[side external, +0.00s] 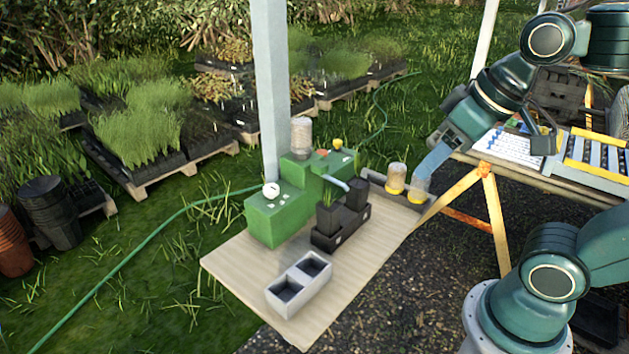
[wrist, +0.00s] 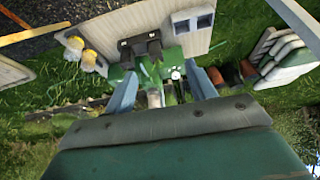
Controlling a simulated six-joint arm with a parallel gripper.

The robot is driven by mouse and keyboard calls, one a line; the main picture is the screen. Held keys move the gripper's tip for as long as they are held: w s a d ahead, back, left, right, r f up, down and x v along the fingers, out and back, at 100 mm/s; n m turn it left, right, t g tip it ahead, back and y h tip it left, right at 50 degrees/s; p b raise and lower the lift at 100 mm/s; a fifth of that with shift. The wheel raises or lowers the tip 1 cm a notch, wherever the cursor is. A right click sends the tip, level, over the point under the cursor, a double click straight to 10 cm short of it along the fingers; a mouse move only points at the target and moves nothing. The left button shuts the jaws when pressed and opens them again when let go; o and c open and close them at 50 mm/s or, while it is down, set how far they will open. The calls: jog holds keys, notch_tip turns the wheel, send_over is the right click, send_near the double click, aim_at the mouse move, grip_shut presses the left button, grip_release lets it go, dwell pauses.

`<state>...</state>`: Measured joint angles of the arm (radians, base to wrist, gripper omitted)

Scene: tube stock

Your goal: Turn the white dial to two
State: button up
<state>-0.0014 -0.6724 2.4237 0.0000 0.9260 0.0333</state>
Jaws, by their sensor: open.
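The white dial (side external: 271,190) sits on top of the low left end of the green machine (side external: 277,217), on the wooden board. It has a dark mark, but its numbers are too small to read. In the wrist view, the dial (wrist: 175,73) appears between the open fingers, nearer the right one. My gripper (side external: 422,176) is high at the right in the side view, well apart from the dial. In the wrist view, my gripper (wrist: 163,85) is open, with nothing between its fingers but the distant machine beyond.
The machine carries an upright clear cylinder (side external: 301,136) and a yellow knob (side external: 337,143). A black tray (side external: 327,243) with dark pots stands in front. A grey two-compartment box (side external: 300,290) lies near the front edge. Yellow-based jars (side external: 395,179) stand at right. A post (side external: 270,80) rises behind.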

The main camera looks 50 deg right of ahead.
jog(key=w+r+m+g, duration=0.2)
jog(key=w+r, duration=0.2)
jog(key=w, duration=0.6)
jog(key=m+g, duration=0.3)
jog(key=m, duration=0.1)
send_over(271, 187)
notch_tip(271, 187, down, 11)
jog(key=shift+r, duration=0.2)
jog(key=shift+f, duration=0.1)
jog(key=shift+f, duration=6.8)
